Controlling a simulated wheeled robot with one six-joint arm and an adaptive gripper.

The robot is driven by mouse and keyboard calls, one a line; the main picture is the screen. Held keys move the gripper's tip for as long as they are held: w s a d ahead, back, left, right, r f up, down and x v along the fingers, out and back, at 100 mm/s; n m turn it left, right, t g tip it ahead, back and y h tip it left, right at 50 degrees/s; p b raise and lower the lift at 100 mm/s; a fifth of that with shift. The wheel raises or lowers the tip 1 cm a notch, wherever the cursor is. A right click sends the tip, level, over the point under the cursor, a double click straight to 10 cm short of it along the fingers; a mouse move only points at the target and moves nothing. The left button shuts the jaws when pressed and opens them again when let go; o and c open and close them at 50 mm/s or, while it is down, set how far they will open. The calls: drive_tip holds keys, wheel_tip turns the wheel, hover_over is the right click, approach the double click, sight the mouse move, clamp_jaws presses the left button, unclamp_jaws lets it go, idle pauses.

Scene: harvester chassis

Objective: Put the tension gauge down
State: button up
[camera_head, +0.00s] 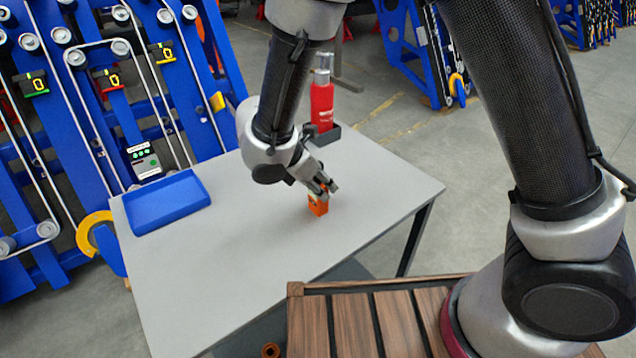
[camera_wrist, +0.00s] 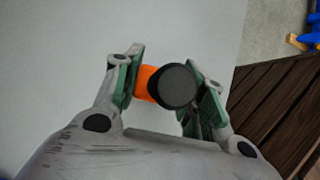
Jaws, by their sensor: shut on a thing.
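My gripper (camera_head: 324,187) points down over the grey table (camera_head: 240,250) and is shut on the orange tension gauge (camera_head: 318,206). The gauge is upright at the table's right part, at or just above the surface; I cannot tell whether it touches. In the wrist view, the gauge (camera_wrist: 146,83) shows as an orange body with a round black end, between the green-padded fingers of my gripper (camera_wrist: 168,90). The fingers hide part of its sides.
A blue tray (camera_head: 167,203) lies at the table's left back. A red bottle (camera_head: 322,106) stands in a dark holder at the back edge, behind my gripper. A blue chassis with belts and pulleys (camera_head: 95,110) stands behind the table. The table's middle and front are clear.

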drive_tip(key=o, duration=1.4)
drive_tip(key=shift+c, duration=0.2)
drive_tip(key=v, duration=1.2)
drive_tip(key=w+d+r+m+g+y, duration=0.1)
drive_tip(key=d+r+m, duration=0.4)
drive_tip(key=d, duration=0.5)
drive_tip(key=w+d+r+m+g+y, duration=0.1)
drive_tip(key=d+r+m, duration=0.4)
drive_tip(key=d, duration=0.5)
drive_tip(key=s+d+r+m+t+y, duration=0.1)
drive_tip(key=s+d+r+m, duration=0.1)
drive_tip(key=s+d+m, duration=0.5)
drive_tip(key=s+d+r+m+t+y, duration=0.1)
drive_tip(key=s+d+r+m+y, duration=0.1)
drive_tip(key=s+d+m, duration=0.5)
drive_tip(key=s+d+r, duration=0.1)
drive_tip(key=d, duration=0.3)
drive_tip(key=shift+m+t, duration=0.4)
